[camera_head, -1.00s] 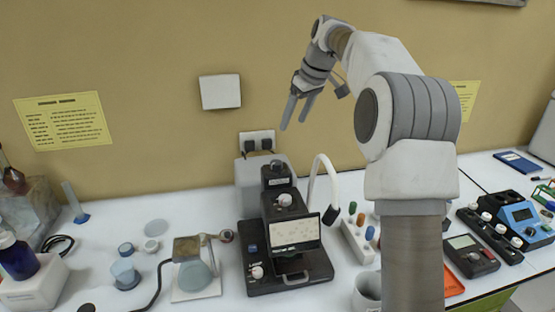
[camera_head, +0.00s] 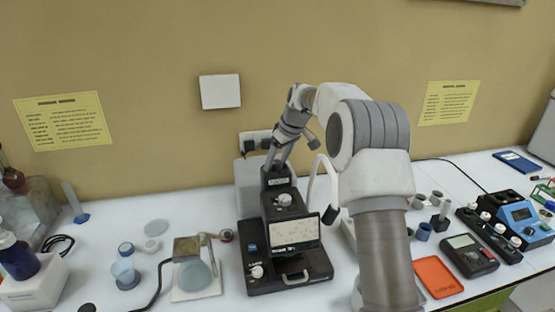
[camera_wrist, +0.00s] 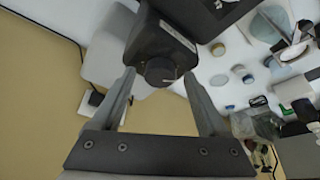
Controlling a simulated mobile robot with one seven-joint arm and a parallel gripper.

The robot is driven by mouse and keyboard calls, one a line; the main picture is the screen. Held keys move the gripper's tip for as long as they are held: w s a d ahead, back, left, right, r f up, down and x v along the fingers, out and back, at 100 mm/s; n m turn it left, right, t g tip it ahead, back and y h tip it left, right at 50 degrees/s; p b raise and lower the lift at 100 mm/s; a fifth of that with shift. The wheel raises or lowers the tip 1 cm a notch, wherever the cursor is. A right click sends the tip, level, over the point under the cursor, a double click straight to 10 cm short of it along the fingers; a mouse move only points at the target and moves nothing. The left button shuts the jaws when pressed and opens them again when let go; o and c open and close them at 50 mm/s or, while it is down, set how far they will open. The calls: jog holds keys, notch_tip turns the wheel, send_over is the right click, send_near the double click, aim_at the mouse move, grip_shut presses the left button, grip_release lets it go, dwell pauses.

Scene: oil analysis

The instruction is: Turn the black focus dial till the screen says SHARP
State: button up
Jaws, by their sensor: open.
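The black microscope-like instrument (camera_head: 290,270) stands mid-bench, with a small tilted screen (camera_head: 294,231) on its front. The screen shows a pale picture with dark specks; the lettering below it is too small to read. In the wrist view a round black dial (camera_wrist: 160,71) with a short white mark sits at the end of the instrument's dark head (camera_wrist: 165,40). My gripper (camera_wrist: 158,78) is open, with one finger on each side of the dial and visible gaps between. In the head view my gripper (camera_head: 275,160) is at the top of the instrument, and the dial is not clearly visible there.
A white curved lamp arm (camera_head: 314,180) rises close to the instrument's right side. A pale dish on a stand (camera_head: 195,275) is to its left. The wall with sockets (camera_head: 255,139) is close behind. An orange tray (camera_head: 438,277) and meters lie to the right.

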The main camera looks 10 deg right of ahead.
grip_shut()
dwell(0.4)
jog(key=shift+m, duration=0.4)
jog(key=shift+a+m+t+h, duration=0.1)
jog(key=shift+m+t+h, duration=0.3)
jog(key=shift+m, duration=0.6)
jog(key=m+h, duration=0.1)
jog(key=m, duration=0.2)
jog(key=shift+a+m+h, duration=0.15)
jog(key=shift+m+h, duration=0.15)
jog(key=m+h+p, duration=0.1)
jog(key=m+h, duration=0.1)
jog(key=m, duration=0.3)
jog(key=shift+m, duration=0.4)
